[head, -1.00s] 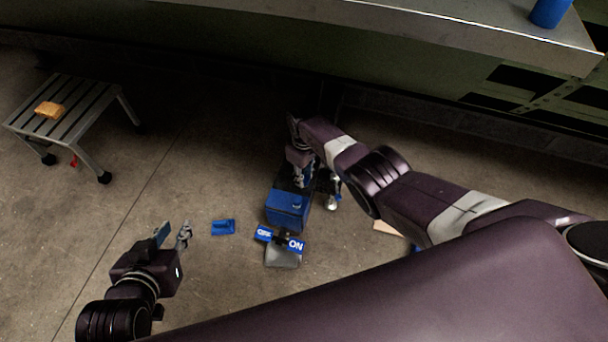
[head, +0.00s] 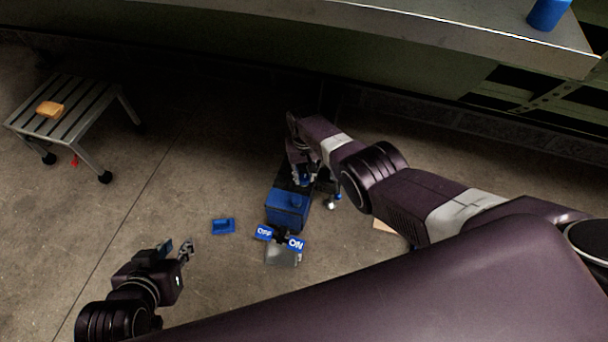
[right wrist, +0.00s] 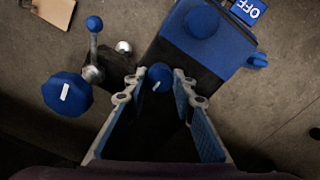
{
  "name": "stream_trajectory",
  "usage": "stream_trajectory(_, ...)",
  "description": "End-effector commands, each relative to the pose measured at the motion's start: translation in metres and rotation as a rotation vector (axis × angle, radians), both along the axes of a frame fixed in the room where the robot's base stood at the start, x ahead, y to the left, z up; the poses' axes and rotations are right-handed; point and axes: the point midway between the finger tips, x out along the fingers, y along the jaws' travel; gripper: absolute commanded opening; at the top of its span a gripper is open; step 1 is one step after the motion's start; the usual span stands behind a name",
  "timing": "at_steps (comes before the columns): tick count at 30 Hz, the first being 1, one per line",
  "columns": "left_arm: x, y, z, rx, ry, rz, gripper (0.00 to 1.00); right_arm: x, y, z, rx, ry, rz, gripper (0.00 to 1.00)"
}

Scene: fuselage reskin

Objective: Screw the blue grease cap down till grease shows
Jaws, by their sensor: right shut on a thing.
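The blue grease cap (right wrist: 159,77) is a small round cap with a white mark, on the black end of a blue and black unit (head: 287,208). My right gripper (right wrist: 160,80) has its fingertips on both sides of the cap and is shut on it. In the head view my right gripper (head: 303,178) reaches down onto the unit and mostly hides the cap. I cannot make out any grease. My left gripper (head: 176,250) is open and empty above the floor at lower left, away from the unit.
A larger blue knob (right wrist: 67,94) and a blue-tipped lever (right wrist: 94,24) stand left of the cap in the wrist view. An ON/OFF pedal (head: 280,240) and a blue piece (head: 223,226) are near the unit. A step stool (head: 72,112) stands far left.

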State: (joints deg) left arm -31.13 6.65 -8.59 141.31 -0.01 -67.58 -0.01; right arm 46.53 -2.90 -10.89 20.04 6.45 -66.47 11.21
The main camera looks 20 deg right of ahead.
Motion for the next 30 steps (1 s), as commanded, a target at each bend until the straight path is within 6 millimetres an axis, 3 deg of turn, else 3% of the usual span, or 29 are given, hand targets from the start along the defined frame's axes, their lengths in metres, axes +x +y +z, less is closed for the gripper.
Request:
stream_trajectory(15,-0.001,0.0008,-0.0002,0.001,0.005,0.002,0.25,-0.0005,-0.0003,0.0,-0.001,0.002,-0.019,0.0)
stream_trajectory(16,-0.001,0.0008,-0.0002,0.001,0.005,0.002,0.25,-0.0005,-0.0003,0.0,-0.001,0.002,-0.019,0.26)
stream_trajectory(20,-0.0009,0.0009,-0.0001,0.001,0.004,0.001,0.25,-0.0004,-0.0002,0.0,-0.001,0.001,-0.019,0.4)
stream_trajectory(30,-0.0002,0.0017,0.0003,0.004,0.001,0.001,0.25,-0.0001,-0.0001,0.0006,0.0,0.0,-0.018,0.42)
